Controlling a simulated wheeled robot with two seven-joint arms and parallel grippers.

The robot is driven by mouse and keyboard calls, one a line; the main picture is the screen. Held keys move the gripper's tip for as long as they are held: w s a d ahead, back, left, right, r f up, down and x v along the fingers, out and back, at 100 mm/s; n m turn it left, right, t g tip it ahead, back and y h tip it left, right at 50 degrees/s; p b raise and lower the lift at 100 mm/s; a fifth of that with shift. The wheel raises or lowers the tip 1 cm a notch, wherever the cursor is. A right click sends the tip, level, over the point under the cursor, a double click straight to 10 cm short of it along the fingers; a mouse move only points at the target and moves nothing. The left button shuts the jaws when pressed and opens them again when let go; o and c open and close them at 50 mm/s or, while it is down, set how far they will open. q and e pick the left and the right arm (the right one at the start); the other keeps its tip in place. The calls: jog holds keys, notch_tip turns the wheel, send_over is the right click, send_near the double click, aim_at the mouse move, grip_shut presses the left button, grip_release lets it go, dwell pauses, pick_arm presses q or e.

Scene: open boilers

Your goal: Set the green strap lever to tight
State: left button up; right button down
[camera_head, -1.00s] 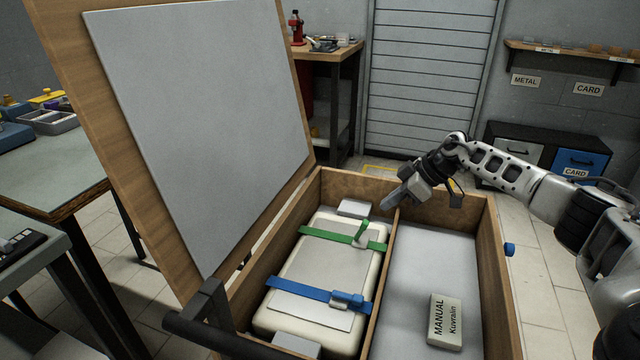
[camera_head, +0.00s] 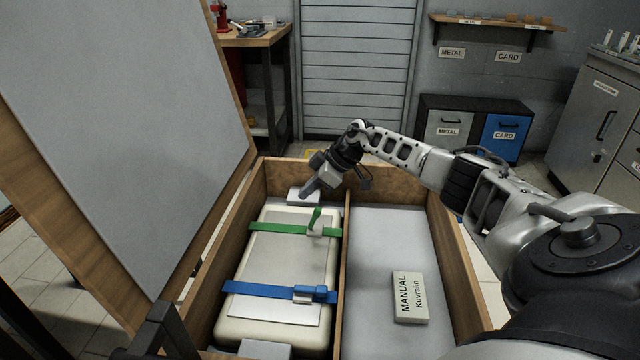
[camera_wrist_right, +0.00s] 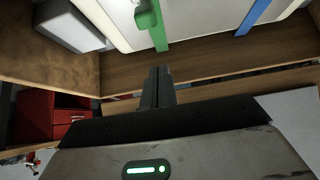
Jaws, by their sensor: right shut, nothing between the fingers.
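The green strap (camera_head: 282,228) runs across the far part of a cream case (camera_head: 247,265) in the left compartment of a wooden crate. Its green lever (camera_head: 315,217) stands up from a pale buckle near the case's right side. The lever also shows at the top of the right wrist view (camera_wrist_right: 146,15). My right gripper (camera_head: 307,192) is shut and empty, above the crate's far end, just beyond the lever and apart from it. In the right wrist view its closed fingers (camera_wrist_right: 158,72) point toward the green strap. My left gripper cannot be made out.
A blue strap (camera_head: 262,290) with its buckle crosses the nearer part of the case. A divider (camera_head: 345,250) separates the right compartment, where a manual (camera_head: 410,297) lies on grey padding. The raised lid (camera_head: 120,120) stands at the left.

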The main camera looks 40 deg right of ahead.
aim_at(314, 219)
notch_tip(314, 219, down, 4)
jog(key=shift+s+d+r+b, duration=0.1)
jog(key=shift+b, duration=0.4)
jog(key=shift+s+d, duration=0.35)
jog(key=shift+s, duration=0.05)
jog(key=shift+s+f, duration=0.1)
jog(key=shift+f, duration=0.1)
